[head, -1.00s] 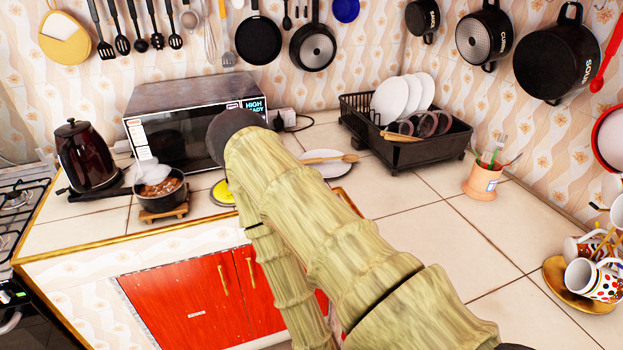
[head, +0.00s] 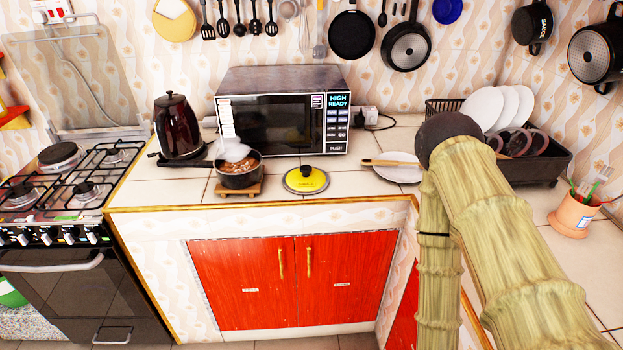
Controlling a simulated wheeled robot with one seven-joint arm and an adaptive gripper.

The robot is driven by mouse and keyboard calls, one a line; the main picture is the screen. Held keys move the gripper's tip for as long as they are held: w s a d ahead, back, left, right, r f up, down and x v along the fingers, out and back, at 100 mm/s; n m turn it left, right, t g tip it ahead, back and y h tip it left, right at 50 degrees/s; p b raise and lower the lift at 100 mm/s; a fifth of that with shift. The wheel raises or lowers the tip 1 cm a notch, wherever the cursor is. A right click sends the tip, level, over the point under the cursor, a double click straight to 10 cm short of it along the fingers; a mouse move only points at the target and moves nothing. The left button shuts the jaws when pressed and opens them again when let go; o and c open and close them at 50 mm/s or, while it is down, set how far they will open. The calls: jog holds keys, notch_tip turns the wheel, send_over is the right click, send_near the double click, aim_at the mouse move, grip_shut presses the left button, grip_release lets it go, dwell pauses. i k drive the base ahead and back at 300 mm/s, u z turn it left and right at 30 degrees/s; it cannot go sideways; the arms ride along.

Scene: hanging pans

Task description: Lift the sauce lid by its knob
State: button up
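The lid (head: 318,183) lies flat on the tiled counter in front of the microwave, near the counter's front edge. It is yellow in the middle with a pale rim, and a small dark knob (head: 306,171) stands up from its centre. Small writing on it is too small to read. My arm, with bamboo-like links and a dark rounded joint, rises at the right, apart from the lid. My gripper is not in view, so its opening and anything in it cannot be seen.
A pot of brown food (head: 240,177) on a wooden stand is left of the lid. The microwave (head: 283,115) stands behind it. A white plate (head: 400,172) with a wooden utensil is to its right. A kettle (head: 177,127) and gas stove (head: 75,185) are farther left.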

aim_at(304, 180)
jog(key=k, duration=1.65)
jog(key=u, duration=0.05)
jog(key=i, duration=2.1)
jog(key=u, duration=2.45)
jog(key=k, duration=0.2)
jog(key=z, duration=1.3)
